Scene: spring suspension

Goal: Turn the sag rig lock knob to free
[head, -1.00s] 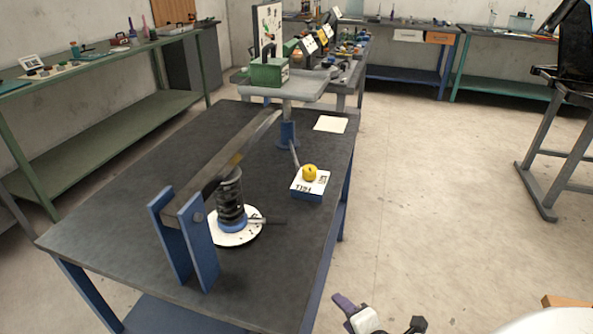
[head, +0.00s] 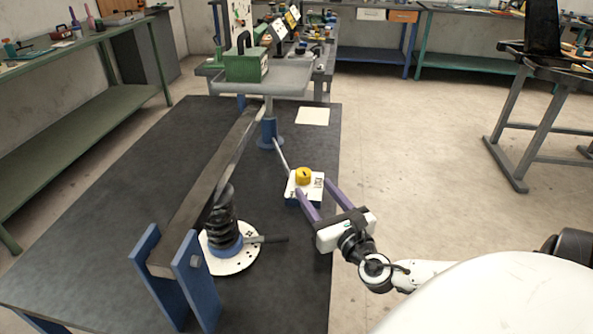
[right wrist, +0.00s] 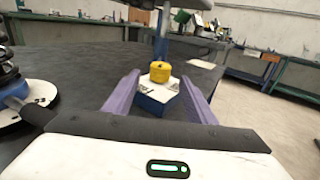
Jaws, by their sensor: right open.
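The yellow lock knob (head: 303,175) sits on a white-topped blue block (head: 311,190) near the right edge of the dark table. My right gripper (head: 318,189) is open, with its purple fingers reaching toward the block. In the right wrist view the knob (right wrist: 160,71) stands upright between and beyond the open fingertips (right wrist: 163,84). The fingers do not appear to touch the knob. The rig has a long grey lever arm (head: 205,185) on blue posts and a black spring (head: 223,220) on a white round plate (head: 240,262). My left gripper is not in view.
A thin rod (head: 281,156) runs from the block to a blue post (head: 269,134) under a grey tray with a green box (head: 246,66). A black handle (head: 271,239) sticks out from the spring plate. A paper (head: 312,116) lies beyond the knob. The surrounding tabletop is clear.

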